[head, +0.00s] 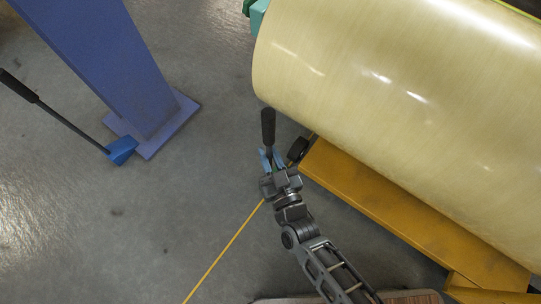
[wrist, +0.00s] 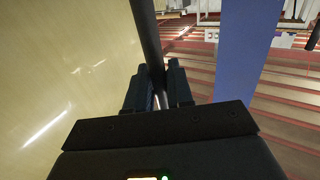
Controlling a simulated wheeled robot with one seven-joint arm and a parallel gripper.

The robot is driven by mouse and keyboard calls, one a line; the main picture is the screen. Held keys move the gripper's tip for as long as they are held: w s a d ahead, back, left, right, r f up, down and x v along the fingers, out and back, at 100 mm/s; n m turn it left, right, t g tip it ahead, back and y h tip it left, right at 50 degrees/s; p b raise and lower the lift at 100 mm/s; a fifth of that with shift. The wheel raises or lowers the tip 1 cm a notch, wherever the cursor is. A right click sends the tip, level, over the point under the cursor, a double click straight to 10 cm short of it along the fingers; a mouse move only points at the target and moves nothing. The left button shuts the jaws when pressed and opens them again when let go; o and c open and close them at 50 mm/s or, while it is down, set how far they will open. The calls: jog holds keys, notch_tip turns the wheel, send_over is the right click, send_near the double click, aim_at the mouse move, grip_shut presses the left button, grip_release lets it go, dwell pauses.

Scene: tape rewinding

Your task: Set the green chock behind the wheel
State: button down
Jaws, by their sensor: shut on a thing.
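My gripper (head: 271,158) is shut on a black handle (head: 268,126) that sticks up past its fingertips. The handle matches the one on the blue chock, so I take it for the green chock's; its block is hidden below my gripper, with only a hint of green there. In the wrist view the dark handle (wrist: 147,35) stands between the two fingers (wrist: 158,88). A small black wheel (head: 298,149) shows just right of my gripper, at the corner of the yellow cart (head: 400,205). I cannot tell whether the chock touches the floor or the wheel.
A large cream roll (head: 400,90) lies above the yellow cart and fills the right. A blue column (head: 110,60) stands at the left, with a blue chock (head: 122,150) by its foot. The grey floor between them is clear, crossed by a yellow line (head: 225,250).

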jog(key=shift+w, duration=0.1)
dwell(0.3)
jog(key=c, duration=1.4)
grip_release()
jog(key=shift+f, duration=0.1)
jog(key=o, duration=0.4)
jog(key=p+v, duration=0.2)
jog(key=v, duration=1)
jog(key=shift+p, duration=0.4)
